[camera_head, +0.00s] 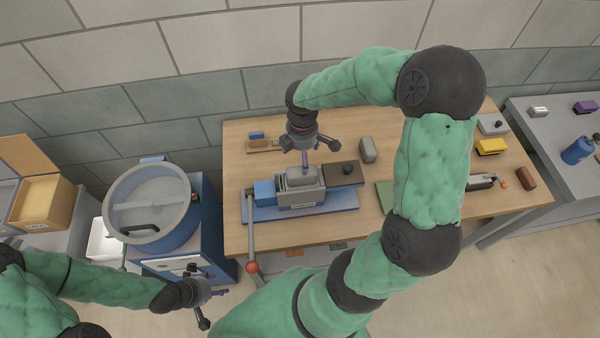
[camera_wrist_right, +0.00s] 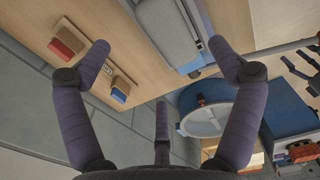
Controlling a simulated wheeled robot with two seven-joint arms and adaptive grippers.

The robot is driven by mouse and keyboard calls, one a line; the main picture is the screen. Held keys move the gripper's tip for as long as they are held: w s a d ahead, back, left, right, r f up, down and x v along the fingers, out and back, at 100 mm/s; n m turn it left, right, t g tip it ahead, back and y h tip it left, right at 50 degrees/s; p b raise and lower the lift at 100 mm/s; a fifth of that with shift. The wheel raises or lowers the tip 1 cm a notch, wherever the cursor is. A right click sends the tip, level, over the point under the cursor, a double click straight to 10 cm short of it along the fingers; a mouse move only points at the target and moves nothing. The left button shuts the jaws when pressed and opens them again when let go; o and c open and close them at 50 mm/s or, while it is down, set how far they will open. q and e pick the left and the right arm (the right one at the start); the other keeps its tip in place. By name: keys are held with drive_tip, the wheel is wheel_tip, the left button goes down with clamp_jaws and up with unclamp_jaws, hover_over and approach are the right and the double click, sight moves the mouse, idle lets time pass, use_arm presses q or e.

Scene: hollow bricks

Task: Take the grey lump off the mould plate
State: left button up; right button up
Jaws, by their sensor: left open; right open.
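The press (camera_head: 330,207) has a blue base and stands on the wooden table. A light grey mould body (camera_head: 303,194) with a raised top sits on it; I cannot tell if a separate lump lies in it. A dark plate (camera_head: 343,173) with a black knob is at its right. A rounded grey lump (camera_head: 368,150) stands behind the dark plate, apparently on the table. My right gripper (camera_head: 308,150) is open and empty above the grey mould; its spread fingers show in the right wrist view (camera_wrist_right: 160,80). My left gripper (camera_head: 208,298) is open and empty, low at the left.
A lever with a red knob (camera_head: 252,267) hangs at the press's left front. A small wooden holder (camera_head: 262,145) with blue and red pieces lies behind. A blue mixer with a grey drum (camera_head: 150,235) stands left. A yellow block (camera_head: 491,147) and brown lump (camera_head: 526,178) lie right.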

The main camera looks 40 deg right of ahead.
wheel_tip(320, 180, down, 2)
drive_tip(key=shift+s+a+f, duration=0.1)
drive_tip(key=shift+f, duration=2.6)
drive_tip(key=c, duration=1.7)
